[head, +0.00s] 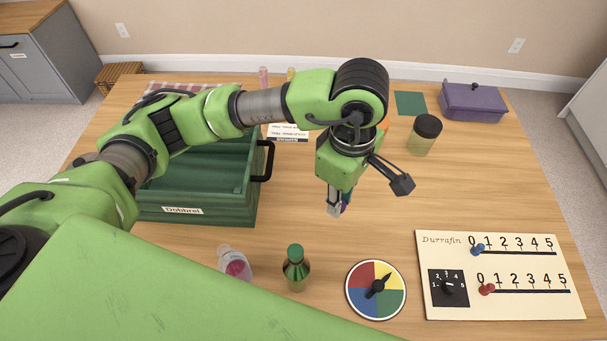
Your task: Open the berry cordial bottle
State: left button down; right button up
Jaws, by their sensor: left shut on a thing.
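A small bottle with pink-red contents and a pale top (235,263) stands near the front of the table, partly cut off by a green part of my body. It may be the berry cordial bottle; I cannot read its label. A green bottle with a green cap (296,268) stands to its right. My left gripper (339,206) points down over the table, right of and behind both bottles. My right gripper is not in view.
A green crate (200,214) stands at the left. A colour dial (376,290) and a slider board (500,302) lie at the front right. A dark-lidded jar (422,136) and a purple box (473,103) stand at the back right. The table's middle right is clear.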

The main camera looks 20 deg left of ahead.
pick_arm(q)
jog(key=w+a+f+p, duration=0.2)
jog(key=w+a+f, duration=0.1)
jog(key=w+a, duration=0.3)
jog(key=p, duration=0.1)
send_over(310, 190)
jog(key=f, duration=0.5)
jog(key=shift+s+d+f, duration=0.15)
jog(key=shift+s+d, duration=0.15)
jog(key=shift+s, duration=0.1)
jog(key=shift+w+a+f, duration=0.1)
jog(key=shift+w+f, duration=0.05)
jog(key=shift+f, duration=0.05)
jog(key=f, duration=0.4)
jog(key=shift+w+a+p, duration=0.25)
jog(key=shift+w+p, duration=0.05)
jog(key=shift+p, duration=0.1)
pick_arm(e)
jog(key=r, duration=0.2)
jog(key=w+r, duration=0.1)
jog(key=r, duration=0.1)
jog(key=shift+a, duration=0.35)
